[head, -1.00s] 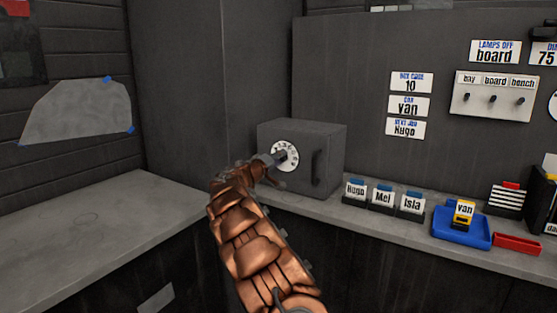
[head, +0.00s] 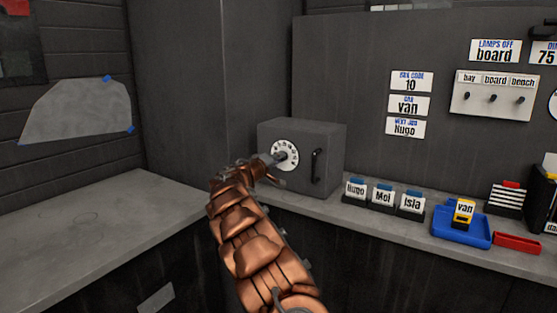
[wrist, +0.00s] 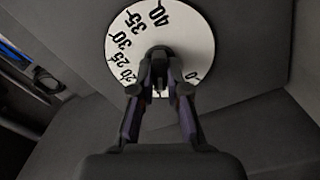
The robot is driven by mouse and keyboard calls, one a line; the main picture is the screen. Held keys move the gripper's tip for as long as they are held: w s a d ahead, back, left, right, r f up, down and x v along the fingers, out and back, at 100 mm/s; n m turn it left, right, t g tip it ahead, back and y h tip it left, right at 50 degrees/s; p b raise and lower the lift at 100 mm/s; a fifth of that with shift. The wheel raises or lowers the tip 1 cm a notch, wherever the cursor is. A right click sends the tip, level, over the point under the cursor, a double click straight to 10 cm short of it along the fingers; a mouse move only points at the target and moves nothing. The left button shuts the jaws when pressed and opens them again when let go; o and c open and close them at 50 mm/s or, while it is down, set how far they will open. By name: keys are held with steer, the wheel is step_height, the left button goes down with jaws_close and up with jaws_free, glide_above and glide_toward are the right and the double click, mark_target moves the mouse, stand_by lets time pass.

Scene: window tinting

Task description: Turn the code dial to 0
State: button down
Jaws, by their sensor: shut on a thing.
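The code dial (head: 285,155) is a white disc with black numbers on the front of a grey box (head: 328,148). It also shows in the wrist view (wrist: 195,45), where 20, 25, 30, 35 and 40 run along its left and top and a 0 is at its lower right. My gripper (head: 274,160) is at the dial's centre, shut on the dark knob, as the wrist view (wrist: 160,62) also shows. The fingers hide the lower part of the dial, and I cannot tell which number is at the index.
The box has a dark handle (head: 317,166) right of the dial. Name holders (head: 384,196), a blue tray (head: 442,230) and a red tray (head: 517,243) stand along the right counter. A sign (head: 411,82) reads 10. The left counter (head: 100,220) is mostly clear.

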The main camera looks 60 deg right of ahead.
steer(key=n, duration=1.1)
steer(key=shift+f+n+p, duration=0.2)
steer(key=shift+n+p, duration=0.1)
stand_by(0.5)
steer(key=c, duration=1.2)
jaws_free()
steer(key=shift+o, duration=0.2)
steer(key=shift+a, duration=0.15)
steer(key=a, duration=1.1)
steer(key=shift+s+a, duration=0.3)
steer(key=shift+a, duration=0.05)
